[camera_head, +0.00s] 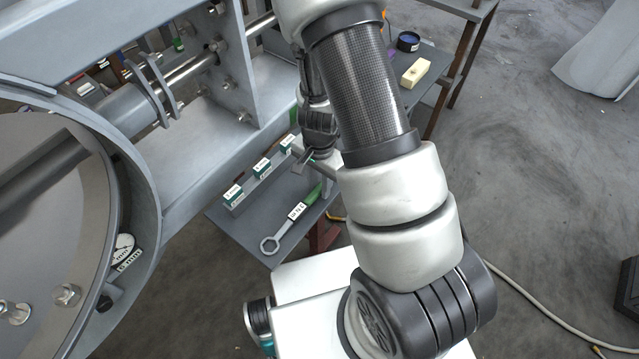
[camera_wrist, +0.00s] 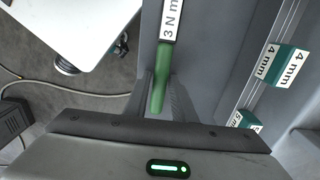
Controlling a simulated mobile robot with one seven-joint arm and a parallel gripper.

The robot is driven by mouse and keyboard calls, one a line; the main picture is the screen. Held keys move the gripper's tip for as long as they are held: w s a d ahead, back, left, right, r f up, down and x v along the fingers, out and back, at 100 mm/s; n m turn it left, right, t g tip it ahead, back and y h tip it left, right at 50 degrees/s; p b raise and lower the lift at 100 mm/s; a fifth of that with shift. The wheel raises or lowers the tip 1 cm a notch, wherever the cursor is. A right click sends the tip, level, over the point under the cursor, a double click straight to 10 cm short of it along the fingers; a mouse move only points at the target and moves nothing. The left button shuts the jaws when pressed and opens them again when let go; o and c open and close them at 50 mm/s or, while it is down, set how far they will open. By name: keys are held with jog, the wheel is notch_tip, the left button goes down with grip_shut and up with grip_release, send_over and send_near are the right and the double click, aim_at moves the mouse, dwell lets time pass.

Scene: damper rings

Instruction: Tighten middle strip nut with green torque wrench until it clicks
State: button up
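The torque wrench (camera_head: 290,221) lies on a grey shelf, its ring end toward the front and its green handle pointing away. A white label on it reads 3 N m in the wrist view (camera_wrist: 171,22). My gripper (camera_head: 312,163) is near the far, handle end. In the wrist view my gripper (camera_wrist: 161,88) has one finger on each side of the green handle, with a narrow gap visible, so it looks open around it. Several nuts or bolts (camera_head: 228,86) show on the grey metal frame; I cannot tell which is the middle strip nut.
Green-and-white labelled blocks (camera_head: 262,168) stand in a row on a rail beside the wrench; 4 mm is readable in the wrist view (camera_wrist: 286,67). The large round grey housing (camera_head: 146,190) fills the left.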

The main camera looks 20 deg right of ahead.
grip_shut()
jog(key=shift+r, duration=0.15)
jog(key=shift+r+p, duration=2.55)
jog(key=shift+r, duration=0.35)
